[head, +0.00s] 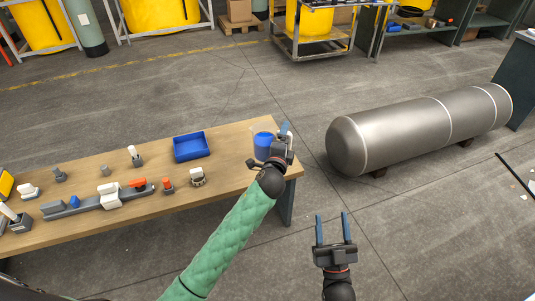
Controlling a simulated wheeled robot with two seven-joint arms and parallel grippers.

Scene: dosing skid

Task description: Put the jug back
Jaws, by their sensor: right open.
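A blue jug (263,143) stands at the right end of the wooden workbench, close to its edge. My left gripper (283,136), on the green-sleeved arm, is right beside the jug and covers part of its right side. Its fingers are partly hidden, so I cannot tell whether they are shut on the jug or its handle. My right gripper (333,229) is open and empty, low in the picture, over the floor to the right of the bench.
The wooden bench (225,150) carries a blue tray (191,147), a grey rail with fittings (85,205) and several small valve parts. A large grey tank (420,128) lies on the floor at right. A wheeled cart (311,50) stands behind; the floor between is clear.

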